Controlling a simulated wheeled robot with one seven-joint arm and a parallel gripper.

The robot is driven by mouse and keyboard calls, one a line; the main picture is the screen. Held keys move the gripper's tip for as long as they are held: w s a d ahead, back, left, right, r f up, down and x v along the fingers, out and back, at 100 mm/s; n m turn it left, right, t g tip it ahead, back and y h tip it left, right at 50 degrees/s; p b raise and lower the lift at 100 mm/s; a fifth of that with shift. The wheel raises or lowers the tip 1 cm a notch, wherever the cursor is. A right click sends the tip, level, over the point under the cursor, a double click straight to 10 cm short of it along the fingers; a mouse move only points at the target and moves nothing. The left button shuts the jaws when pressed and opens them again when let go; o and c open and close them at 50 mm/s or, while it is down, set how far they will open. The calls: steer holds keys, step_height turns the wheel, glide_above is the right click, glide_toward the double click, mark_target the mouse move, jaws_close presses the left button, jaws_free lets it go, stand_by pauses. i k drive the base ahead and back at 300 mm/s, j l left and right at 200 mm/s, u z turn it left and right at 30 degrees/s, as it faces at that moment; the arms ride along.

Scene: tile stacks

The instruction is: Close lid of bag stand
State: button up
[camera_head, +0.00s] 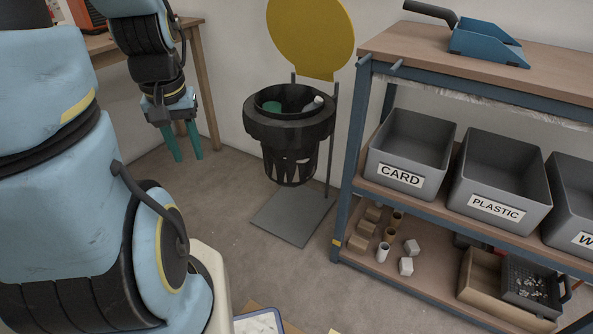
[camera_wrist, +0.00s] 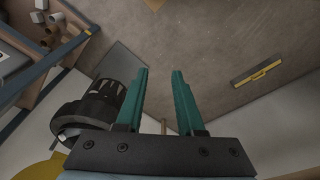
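The bag stand (camera_head: 290,130) is a black round basket on a post with a flat grey base plate. Its round yellow lid (camera_head: 312,35) stands raised, tilted up behind the basket. A green item and a white item show inside the basket. My gripper (camera_head: 188,158) hangs to the left of the stand, fingers pointing down, apart from it. Its two teal fingers are spread with nothing between them. In the wrist view the fingers (camera_wrist: 160,72) are apart, with the black basket (camera_wrist: 92,108) to their left and part of the yellow lid (camera_wrist: 38,170) at the lower left corner.
A shelf unit (camera_head: 348,205) stands right of the stand, holding grey bins labelled CARD (camera_head: 402,178) and PLASTIC (camera_head: 497,208). A blue dustpan (camera_head: 487,42) lies on top. A wooden table (camera_head: 193,22) is at the back left. The floor before the stand is clear.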

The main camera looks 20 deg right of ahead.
mark_target(317, 37)
steer(key=i+l+u, duration=0.4)
steer(key=l+u, duration=0.25)
steer(key=i+l+u, duration=0.1)
steer(key=l+u, duration=0.2)
